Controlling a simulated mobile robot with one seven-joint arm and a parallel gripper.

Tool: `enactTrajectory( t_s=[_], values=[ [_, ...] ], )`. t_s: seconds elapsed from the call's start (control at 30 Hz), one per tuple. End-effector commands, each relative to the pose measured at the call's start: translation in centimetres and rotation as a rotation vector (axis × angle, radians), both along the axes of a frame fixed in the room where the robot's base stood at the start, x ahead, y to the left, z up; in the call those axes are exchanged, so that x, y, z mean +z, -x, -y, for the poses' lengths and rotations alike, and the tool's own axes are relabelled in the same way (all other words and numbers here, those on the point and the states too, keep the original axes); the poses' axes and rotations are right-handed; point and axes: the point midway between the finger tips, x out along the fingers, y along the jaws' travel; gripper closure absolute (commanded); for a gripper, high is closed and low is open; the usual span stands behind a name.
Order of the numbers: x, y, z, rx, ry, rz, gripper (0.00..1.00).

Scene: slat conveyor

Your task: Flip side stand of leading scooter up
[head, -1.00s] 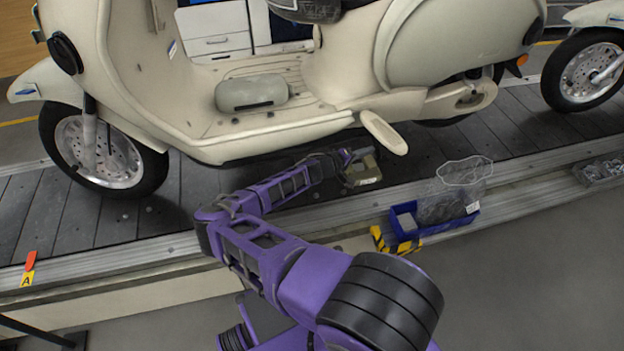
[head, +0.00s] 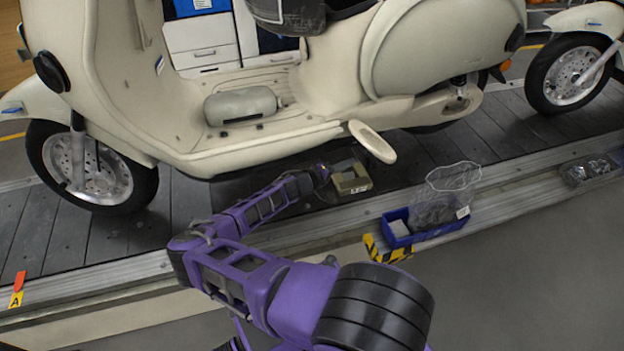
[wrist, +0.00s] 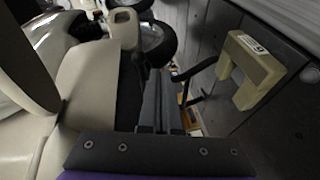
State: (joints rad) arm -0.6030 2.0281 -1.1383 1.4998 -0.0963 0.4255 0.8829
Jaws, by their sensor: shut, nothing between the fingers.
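The leading scooter (head: 180,120), cream coloured, stands upright on the slat conveyor at left and centre. My arm reaches in low beneath its floorboard. My gripper (head: 322,173) is there, left of a beige block (head: 350,180) on the conveyor. In the wrist view my gripper (wrist: 160,85) is shut and empty, its dark fingers together. A thin black curved rod (wrist: 196,70) shows just right of the fingertips and looks like the side stand; I cannot tell whether they touch. The U-shaped beige block (wrist: 252,66) with a white label lies further right.
A blue bin (head: 398,232) with a clear bag (head: 440,200) sits on the conveyor's near edge. Another scooter's front wheel (head: 572,76) stands at the right. Cream pads and bodywork (wrist: 85,85) are close on the gripper's left. The grey floor in front is clear.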

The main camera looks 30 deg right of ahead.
Motion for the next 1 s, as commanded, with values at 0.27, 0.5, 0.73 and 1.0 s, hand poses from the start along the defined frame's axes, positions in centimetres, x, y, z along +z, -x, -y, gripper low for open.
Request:
enactTrajectory(
  t_s=[0.27,0.5,0.73,1.0],
  values=[
    [1.3,0.6,-7.1,0.004,-0.002,0.002,1.00],
    [2.0,1.2,-11.3,0.002,-0.001,0.001,1.00],
    [2.2,1.4,-12.8,0.000,-0.001,0.001,1.00],
    [2.2,1.4,-12.8,0.000,0.000,0.001,1.00]
  ],
)
